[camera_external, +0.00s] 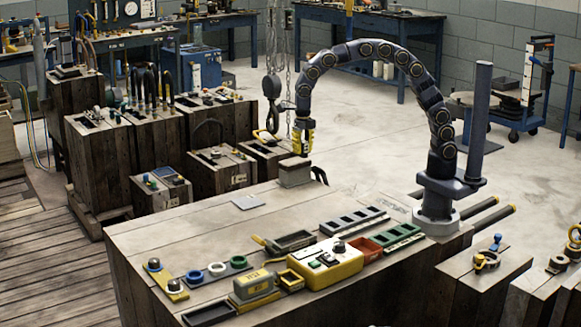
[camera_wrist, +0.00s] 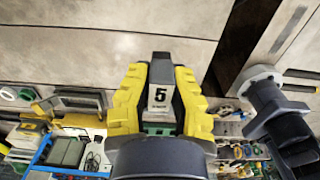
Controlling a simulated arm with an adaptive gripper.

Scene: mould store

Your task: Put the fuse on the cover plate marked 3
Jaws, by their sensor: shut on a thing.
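No mark 3 is readable in either view, so I cannot tell which thing is the cover plate marked 3. A thin grey plate (camera_external: 248,202) lies flat on the table, left of the brown block.
On the wooden table (camera_external: 180,232) stand a yellow control box (camera_external: 325,264), a dark tray (camera_external: 290,242), a green slotted rack (camera_external: 399,236) and a red bin (camera_external: 363,250). A hook (camera_external: 271,85) hangs on chains left of my gripper. The table's back left is mostly clear.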

